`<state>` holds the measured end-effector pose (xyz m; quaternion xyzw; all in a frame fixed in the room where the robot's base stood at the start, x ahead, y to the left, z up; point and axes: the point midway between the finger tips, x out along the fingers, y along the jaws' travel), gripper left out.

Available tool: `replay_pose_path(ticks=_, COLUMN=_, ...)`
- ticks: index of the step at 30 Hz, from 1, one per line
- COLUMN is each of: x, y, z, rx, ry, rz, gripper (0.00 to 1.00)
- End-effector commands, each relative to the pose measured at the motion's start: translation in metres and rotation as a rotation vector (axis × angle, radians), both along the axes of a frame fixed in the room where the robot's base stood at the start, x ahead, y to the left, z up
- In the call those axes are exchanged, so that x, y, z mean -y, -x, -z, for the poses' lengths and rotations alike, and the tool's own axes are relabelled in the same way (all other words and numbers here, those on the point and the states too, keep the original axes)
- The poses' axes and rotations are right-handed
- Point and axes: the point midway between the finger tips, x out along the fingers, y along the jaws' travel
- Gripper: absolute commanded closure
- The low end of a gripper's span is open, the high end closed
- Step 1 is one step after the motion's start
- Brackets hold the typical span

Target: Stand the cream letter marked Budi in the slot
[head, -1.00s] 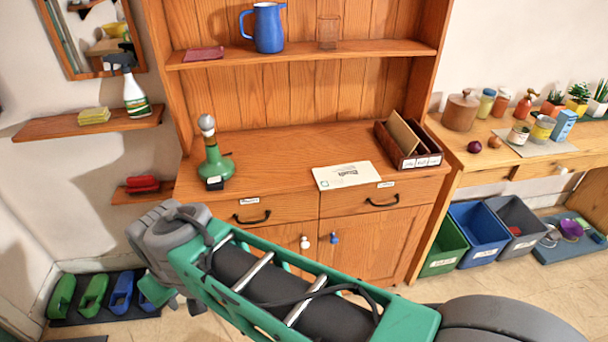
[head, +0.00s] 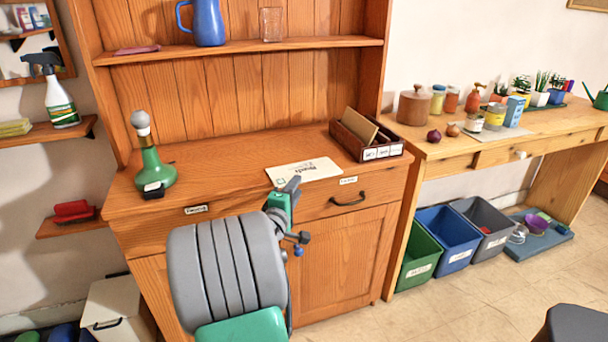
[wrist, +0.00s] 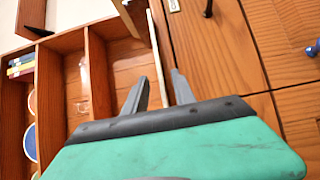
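The cream letter (head: 303,172) lies flat on the hutch counter, with its near edge at the counter's front edge. Its dark writing is too small to read. The dark brown letter rack (head: 392,149) stands to its right on the counter, with white labels on its front and a tan card (head: 357,126) leaning in it. My gripper (head: 293,184) is at the letter's near edge, in front of the counter. In the wrist view my gripper (wrist: 158,85) is open, and a thin cream strip (wrist: 155,50), apparently the letter edge-on, runs between the fingers with gaps on both sides.
A green bottle-shaped object (head: 154,165) with a grey top stands at the counter's left. A shelf (head: 235,50) with a blue jug (head: 205,22) and a glass (head: 271,24) is above. The counter between bottle and letter is clear. Drawer handles (head: 348,198) project below.

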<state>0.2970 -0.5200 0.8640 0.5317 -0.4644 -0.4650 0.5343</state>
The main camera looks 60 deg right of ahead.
Motion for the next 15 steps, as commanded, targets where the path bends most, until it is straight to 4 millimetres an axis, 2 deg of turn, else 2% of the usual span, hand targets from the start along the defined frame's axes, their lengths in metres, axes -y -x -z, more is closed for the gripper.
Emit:
replay_pose_path(ticks=3, x=0.021, y=-0.003, z=0.0, rx=0.002, ry=-0.001, rz=0.002, gripper=0.68)
replay_pose_path(ticks=5, x=0.027, y=-0.004, z=0.0, rx=0.002, ry=0.0, rz=0.001, gripper=0.68)
replay_pose_path(ticks=12, x=0.028, y=-0.005, z=0.0, rx=0.003, ry=-0.001, rz=-0.002, gripper=0.69)
replay_pose_path(ticks=15, x=0.028, y=-0.005, z=0.0, rx=0.003, ry=-0.001, rz=-0.002, gripper=0.77)
